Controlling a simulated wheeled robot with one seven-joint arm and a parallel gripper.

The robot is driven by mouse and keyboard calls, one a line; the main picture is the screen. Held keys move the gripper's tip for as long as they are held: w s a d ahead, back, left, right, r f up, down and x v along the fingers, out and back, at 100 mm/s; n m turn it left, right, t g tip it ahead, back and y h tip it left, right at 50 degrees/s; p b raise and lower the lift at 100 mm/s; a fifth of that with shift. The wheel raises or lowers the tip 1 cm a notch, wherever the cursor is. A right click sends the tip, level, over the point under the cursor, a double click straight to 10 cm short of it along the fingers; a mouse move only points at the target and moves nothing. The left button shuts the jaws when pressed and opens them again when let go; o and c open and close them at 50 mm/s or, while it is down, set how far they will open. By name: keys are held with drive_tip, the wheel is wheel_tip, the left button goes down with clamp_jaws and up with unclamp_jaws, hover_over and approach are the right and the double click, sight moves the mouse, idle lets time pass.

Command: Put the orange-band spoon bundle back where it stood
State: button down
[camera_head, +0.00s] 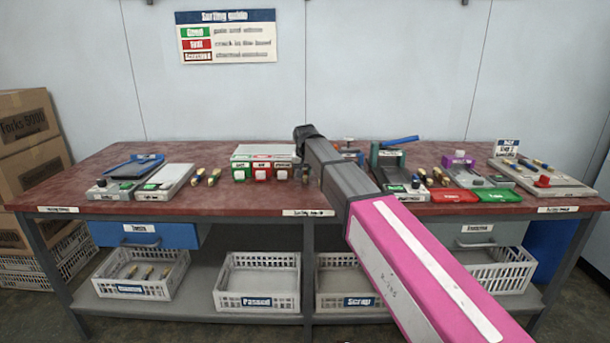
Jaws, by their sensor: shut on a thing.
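My gripper (305,165) hangs below the dark wrist of my arm at mid-table, partly hidden by the arm. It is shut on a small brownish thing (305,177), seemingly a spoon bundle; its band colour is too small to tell. Two spoon bundles (200,175) stand on the table left of centre, beside a grey-white device. I cannot tell from this view which bundle has the orange band.
The red-brown table (120,168) has clear patches left of the white box with green and red labels (264,153). Several devices stand along it, including a grey one (168,181). White crates (258,275) are on the lower shelf.

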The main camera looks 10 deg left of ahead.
drive_tip(key=shift+f, duration=0.7)
drive_tip(key=c, duration=1)
unclamp_jaws()
drive_tip(key=shift+f, duration=0.15)
drive_tip(key=v, duration=1.2)
drive_tip(key=shift+s, duration=0.1)
